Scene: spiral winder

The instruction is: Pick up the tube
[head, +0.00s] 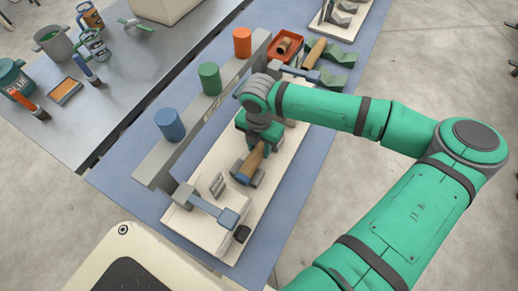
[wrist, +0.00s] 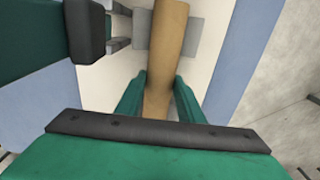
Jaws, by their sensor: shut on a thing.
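The brown tube (head: 254,158) lies slanted over the pale winder bed (head: 214,150) in the head view. Its lower end meets a blue-grey part (head: 243,176). My gripper (head: 262,142) is above the tube, pointing down, and hides its upper part. In the wrist view the tube (wrist: 166,40) runs down the middle between the two green fingers of my gripper (wrist: 159,88), which are shut on it. A grey block lies under the tube's far part. I cannot tell whether the tube is clear of its support.
Blue (head: 170,124), green (head: 209,78) and orange (head: 242,42) cylinders stand on a grey rail left of the bed. A blue-grey bar (head: 210,207) crosses the bed's near end. Another brown tube (head: 315,53) and an orange tray (head: 286,47) are at the back.

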